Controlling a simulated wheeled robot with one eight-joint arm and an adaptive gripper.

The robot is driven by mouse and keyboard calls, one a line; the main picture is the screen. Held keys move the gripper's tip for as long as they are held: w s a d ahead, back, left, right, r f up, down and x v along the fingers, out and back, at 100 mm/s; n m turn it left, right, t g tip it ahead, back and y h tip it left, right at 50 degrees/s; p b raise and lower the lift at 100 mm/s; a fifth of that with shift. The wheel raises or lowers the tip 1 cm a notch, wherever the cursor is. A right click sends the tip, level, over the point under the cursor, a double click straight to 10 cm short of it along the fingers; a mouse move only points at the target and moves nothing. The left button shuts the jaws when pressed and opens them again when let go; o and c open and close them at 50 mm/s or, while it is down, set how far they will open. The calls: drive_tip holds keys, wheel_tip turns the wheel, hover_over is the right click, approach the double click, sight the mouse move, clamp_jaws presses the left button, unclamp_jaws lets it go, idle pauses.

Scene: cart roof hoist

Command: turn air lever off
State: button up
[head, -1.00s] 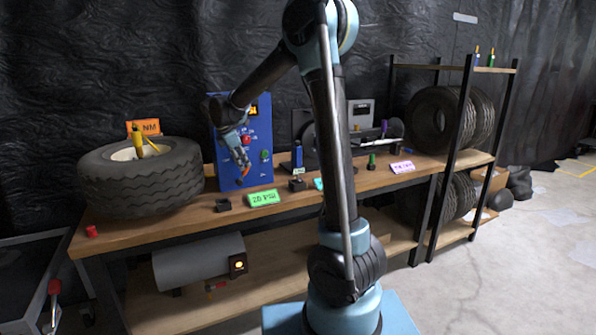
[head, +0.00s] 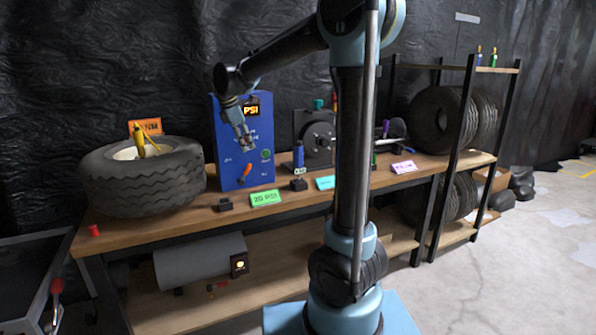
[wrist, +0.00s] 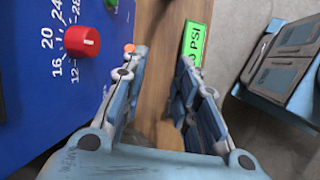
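The blue PSI panel (head: 228,140) stands upright on the workbench. On its lower front is a small lever with an orange handle (head: 246,171), slanting up to the right from a dark end. Small white labels flank it, too small to read. My gripper (head: 248,146) hangs in front of the panel, above the lever and apart from it. In the wrist view my gripper (wrist: 160,90) has its fingers spread with nothing between them. The red dial (wrist: 82,41) shows there beside the fingers; my gripper hides it in the head view. A small orange spot (wrist: 129,48) shows by one finger.
A green knob (head: 266,154) sits right of the lever. A green PSI card (head: 266,198) and a black block (head: 225,204) lie in front of the panel. A grey tank (head: 200,262) is on the lower shelf.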

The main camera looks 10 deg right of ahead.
drive_tip(key=s+d+f+m, duration=0.2)
drive_tip(key=s+d+m, duration=0.2)
drive_tip(key=s+d, duration=0.4)
drive_tip(key=s+d+f+m+g+y, duration=0.1)
drive_tip(key=s+d+f+m, duration=0.2)
drive_tip(key=s+d+m, duration=0.2)
drive_tip(key=shift+s+d+f+m, duration=0.2)
drive_tip(key=shift+s+d+m, duration=0.1)
drive_tip(key=shift+s+d, duration=1.65)
drive_tip(key=shift+w, duration=0.1)
wheel_tip(320, 180, up, 7)
drive_tip(key=n+h, duration=0.1)
drive_tip(key=n, duration=1.2)
hover_over(245, 174)
drive_tip(key=s+a, duration=0.4)
drive_tip(key=a, duration=0.1)
drive_tip(key=shift+t, duration=0.4)
drive_tip(key=x, duration=1.6)
drive_tip(key=shift+w+d+f, duration=0.15)
drive_tip(key=shift+w+d, duration=0.05)
drive_tip(key=shift+w, duration=0.05)
clamp_jaws()
